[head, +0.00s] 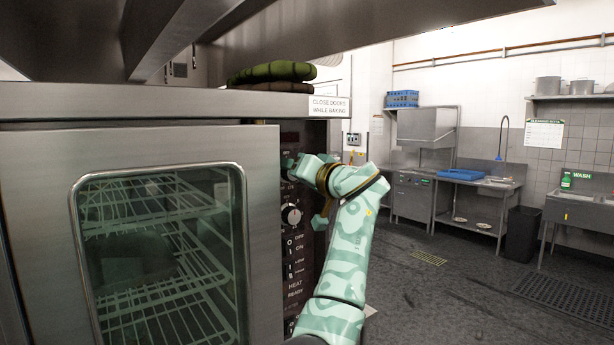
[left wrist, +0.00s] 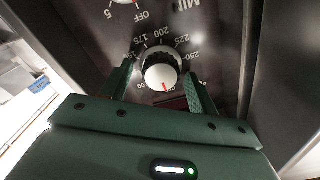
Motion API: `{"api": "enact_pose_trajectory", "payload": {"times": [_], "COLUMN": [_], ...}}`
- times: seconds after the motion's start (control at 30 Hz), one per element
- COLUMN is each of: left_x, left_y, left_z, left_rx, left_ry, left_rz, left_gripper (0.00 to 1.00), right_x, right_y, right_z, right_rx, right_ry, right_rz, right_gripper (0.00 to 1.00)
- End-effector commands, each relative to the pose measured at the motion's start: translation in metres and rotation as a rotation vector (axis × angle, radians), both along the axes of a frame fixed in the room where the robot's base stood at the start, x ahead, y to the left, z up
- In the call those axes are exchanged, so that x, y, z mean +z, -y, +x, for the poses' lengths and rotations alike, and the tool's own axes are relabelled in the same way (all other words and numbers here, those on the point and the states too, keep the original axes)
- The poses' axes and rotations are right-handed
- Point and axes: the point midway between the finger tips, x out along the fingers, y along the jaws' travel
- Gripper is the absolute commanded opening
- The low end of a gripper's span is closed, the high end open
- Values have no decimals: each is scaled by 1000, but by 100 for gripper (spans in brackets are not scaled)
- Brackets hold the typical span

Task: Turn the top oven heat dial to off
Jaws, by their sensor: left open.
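The top heat dial (left wrist: 161,72) is a black knob with a pale face and a red mark, ringed by temperature numbers that appear upside down in the left wrist view. The red mark is on the side of the face nearest my gripper's palm. My left gripper (left wrist: 156,88) is open, with one green finger on each side of the dial. I cannot tell whether the fingers touch it. In the head view my left gripper (head: 297,172) is at the upper oven panel and mostly hides this dial. My right gripper is not in view.
A second knob (head: 291,215) is below on the dark oven control panel (head: 296,265); it also shows at the top of the left wrist view (left wrist: 126,2). The oven's glass door (head: 160,260) is left of the panel. Open floor (head: 430,300) lies right.

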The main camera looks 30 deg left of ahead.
Motion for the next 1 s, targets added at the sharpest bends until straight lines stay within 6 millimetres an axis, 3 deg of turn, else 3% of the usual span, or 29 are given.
{"api": "enact_pose_trajectory", "payload": {"times": [0.17, 0.4, 0.6, 0.8, 1.0], "left_x": [-3, -4, -2, -1, -1], "left_y": [26, 87, 127, 147, 150], "left_z": [-9, -34, -52, -60, -61], "left_rx": [-4, -6, -1, 0, 0], "left_ry": [2, -1, -1, -2, -1], "left_rz": [-1, -1, 2, -1, -1], "left_gripper": [60, 60, 60, 60, 60], "right_x": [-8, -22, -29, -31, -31], "right_y": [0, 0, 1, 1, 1], "right_z": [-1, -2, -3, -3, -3], "right_rx": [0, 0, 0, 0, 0], "right_ry": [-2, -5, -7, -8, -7], "right_rz": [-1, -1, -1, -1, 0], "right_gripper": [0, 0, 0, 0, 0]}}
